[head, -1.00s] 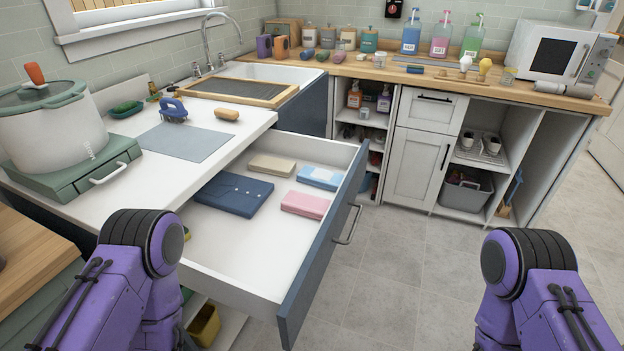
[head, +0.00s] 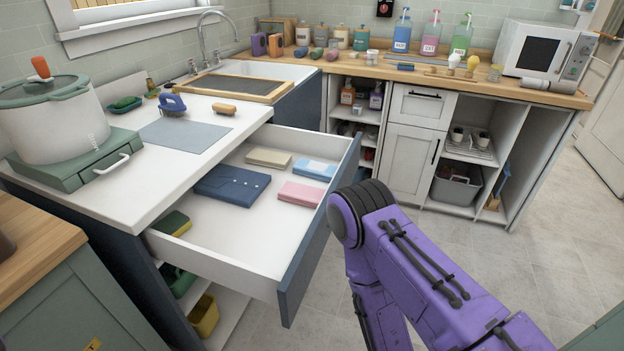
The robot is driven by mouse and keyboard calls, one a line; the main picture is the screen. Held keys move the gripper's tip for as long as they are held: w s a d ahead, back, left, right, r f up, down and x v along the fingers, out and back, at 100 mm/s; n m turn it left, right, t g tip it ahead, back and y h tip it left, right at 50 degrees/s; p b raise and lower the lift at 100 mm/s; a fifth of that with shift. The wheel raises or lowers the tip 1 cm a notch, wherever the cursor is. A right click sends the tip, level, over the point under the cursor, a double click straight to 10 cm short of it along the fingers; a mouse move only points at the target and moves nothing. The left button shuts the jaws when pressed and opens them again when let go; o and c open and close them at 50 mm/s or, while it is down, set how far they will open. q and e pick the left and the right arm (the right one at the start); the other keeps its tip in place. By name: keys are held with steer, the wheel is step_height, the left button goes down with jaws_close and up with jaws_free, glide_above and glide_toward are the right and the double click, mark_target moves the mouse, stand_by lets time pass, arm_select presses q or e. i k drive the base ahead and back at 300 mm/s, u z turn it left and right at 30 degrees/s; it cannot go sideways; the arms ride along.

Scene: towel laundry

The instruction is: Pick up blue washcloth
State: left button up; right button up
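The open drawer (head: 232,252) holds several folded cloths. A light blue washcloth (head: 315,170) with a white band lies flat at the drawer's back right. A larger dark blue folded cloth (head: 232,186) lies left of the middle. A pink cloth (head: 300,193) lies in front of the light blue one, and a beige cloth (head: 268,158) lies to its left. My purple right arm reaches in from the lower right, outside the drawer front. Neither gripper shows in the head view, and nothing touches the cloths.
The drawer front (head: 318,235) stands out into the room, close to my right arm. A white counter (head: 95,190) with a pot (head: 50,120) is on the left. A wooden-topped cabinet (head: 40,250) is at lower left. Grey floor (head: 480,260) is clear at right.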

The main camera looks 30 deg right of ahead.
mark_target(311, 169)
steer(key=k, duration=0.95)
steer(key=z, duration=0.85)
steer(key=i, duration=0.7)
steer(key=z, duration=0.05)
